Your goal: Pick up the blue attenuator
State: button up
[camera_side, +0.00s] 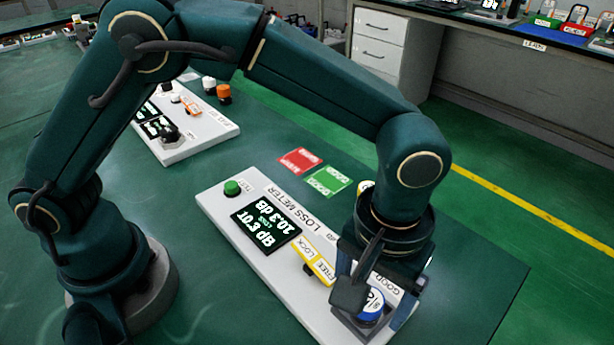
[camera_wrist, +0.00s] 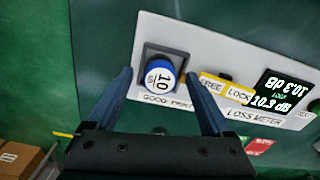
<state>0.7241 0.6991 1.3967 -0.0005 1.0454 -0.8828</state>
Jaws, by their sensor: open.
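The blue attenuator (camera_wrist: 159,78) is a short round cap with a blue side and a white top marked 10. It sits in a grey square socket (camera_wrist: 180,53) at the end of the white loss meter panel (camera_wrist: 215,48). My gripper (camera_wrist: 158,74) is open, and in the wrist view its two fingers lie on either side of the attenuator with gaps showing. In the side view my gripper (camera_side: 378,298) is low over the socket end and partly hides the attenuator (camera_side: 371,306). I cannot tell whether the fingertips are level with it.
A yellow LOCK/FREE slider (camera_side: 318,262) stands beside the socket. The panel has a lit display (camera_side: 266,224) and a green button (camera_side: 232,188). Red (camera_side: 300,161) and green (camera_side: 328,181) cards lie behind it. Another white panel (camera_side: 205,135) stands farther back.

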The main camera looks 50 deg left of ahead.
grip_shut()
jog(key=shift+r, duration=0.1)
